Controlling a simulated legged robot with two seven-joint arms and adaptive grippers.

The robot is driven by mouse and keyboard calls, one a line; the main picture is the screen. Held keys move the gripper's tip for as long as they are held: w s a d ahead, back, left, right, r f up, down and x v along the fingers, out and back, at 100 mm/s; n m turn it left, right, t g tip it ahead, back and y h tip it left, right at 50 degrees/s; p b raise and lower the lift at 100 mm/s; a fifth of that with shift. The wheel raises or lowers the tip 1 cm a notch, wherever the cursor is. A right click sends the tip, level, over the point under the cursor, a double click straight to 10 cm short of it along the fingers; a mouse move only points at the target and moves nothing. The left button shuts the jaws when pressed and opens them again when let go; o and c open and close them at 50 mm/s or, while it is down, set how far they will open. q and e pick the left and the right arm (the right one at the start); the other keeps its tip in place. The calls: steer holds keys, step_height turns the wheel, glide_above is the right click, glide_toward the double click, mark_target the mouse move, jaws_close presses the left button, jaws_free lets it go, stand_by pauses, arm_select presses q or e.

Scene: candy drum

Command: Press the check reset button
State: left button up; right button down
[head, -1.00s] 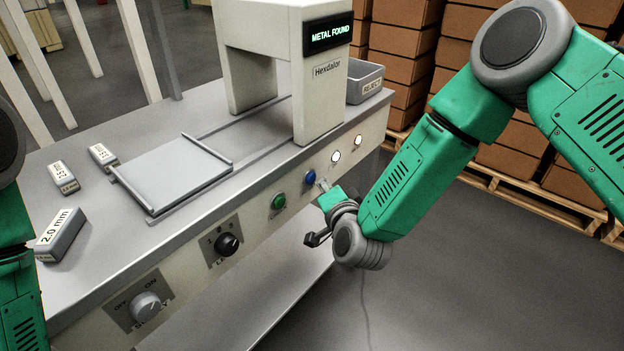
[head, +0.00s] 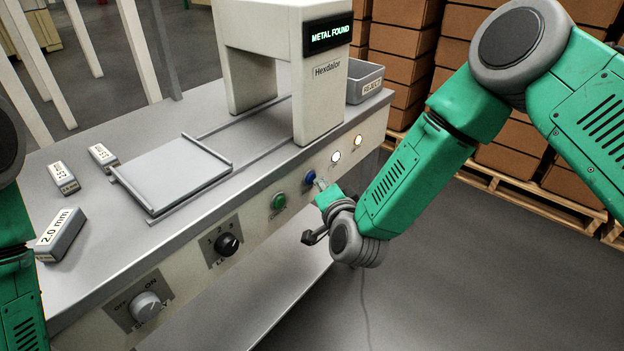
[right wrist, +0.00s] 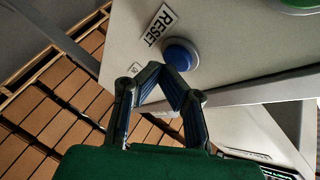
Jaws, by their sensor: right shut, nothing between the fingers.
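The reset button is a blue round button (head: 310,177) on the front panel of the metal detector bench. In the right wrist view the blue button (right wrist: 178,55) sits beside a label reading RESET. My right gripper (head: 320,184) is shut and empty, with its fingertips right at the button. In the right wrist view the joined fingertips (right wrist: 160,66) overlap the button's edge closely; I cannot tell if they touch it. The display (head: 327,36) on the detector reads METAL FOUND. My left gripper is out of view.
A green button (head: 278,201) is left of the blue one, and two lit white lamps (head: 336,157) are to its right. A black dial (head: 228,244) and a grey switch (head: 146,305) are further left. A reject bin (head: 366,80) stands behind. Labelled blocks (head: 61,234) lie on the bench.

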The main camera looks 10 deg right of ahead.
steer(key=shift+w+a, duration=0.3)
steer(key=shift+w, duration=0.05)
stand_by(0.8)
steer(key=shift+s+d, duration=0.55)
steer(key=shift+s, duration=0.1)
steer(key=s+d+p, duration=0.1)
steer(key=s, duration=0.1)
steer(key=s+d+p, duration=0.1)
steer(key=s+d, duration=0.1)
stand_by(0.7)
stand_by(0.5)
